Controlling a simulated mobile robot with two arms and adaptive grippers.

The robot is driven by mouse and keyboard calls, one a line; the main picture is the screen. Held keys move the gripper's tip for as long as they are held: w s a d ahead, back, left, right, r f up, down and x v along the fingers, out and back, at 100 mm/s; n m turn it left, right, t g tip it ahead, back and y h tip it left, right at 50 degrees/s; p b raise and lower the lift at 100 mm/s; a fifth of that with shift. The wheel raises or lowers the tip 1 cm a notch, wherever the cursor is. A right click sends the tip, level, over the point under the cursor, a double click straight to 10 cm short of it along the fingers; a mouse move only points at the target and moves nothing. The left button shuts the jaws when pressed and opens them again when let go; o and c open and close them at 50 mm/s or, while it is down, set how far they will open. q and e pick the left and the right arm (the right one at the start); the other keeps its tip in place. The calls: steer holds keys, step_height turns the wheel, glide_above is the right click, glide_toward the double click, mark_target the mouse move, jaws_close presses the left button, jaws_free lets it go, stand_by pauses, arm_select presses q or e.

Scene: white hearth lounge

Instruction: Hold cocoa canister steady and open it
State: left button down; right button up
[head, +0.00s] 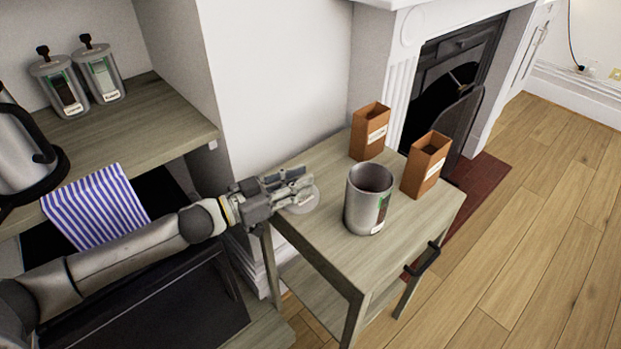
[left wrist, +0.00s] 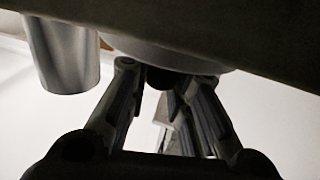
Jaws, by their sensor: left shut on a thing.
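The cocoa canister (head: 368,200), a metal cylinder with a green and white label, stands upright on the small wooden table (head: 325,255). Its top is open and dark inside. My left gripper (head: 304,186) is at the table's left edge, left of the canister and apart from it. It is shut on the knob of a round grey lid (head: 302,203). In the left wrist view the lid (left wrist: 172,55) shows at the fingertips, close to the tabletop; I cannot tell if it touches. The canister (left wrist: 62,50) also shows there. My right gripper is not in view.
Two brown open boxes (head: 370,132) (head: 425,165) stand behind and right of the canister. The table's front part is clear.

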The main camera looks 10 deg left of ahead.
arm_select(q)
steer(key=x, duration=0.3)
steer(key=shift+d, duration=0.1)
steer(key=shift+w+f, duration=0.15)
steer(key=shift+f, duration=0.2)
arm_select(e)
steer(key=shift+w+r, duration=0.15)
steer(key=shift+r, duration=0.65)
arm_select(q)
steer(key=c, duration=1.3)
jaws_free()
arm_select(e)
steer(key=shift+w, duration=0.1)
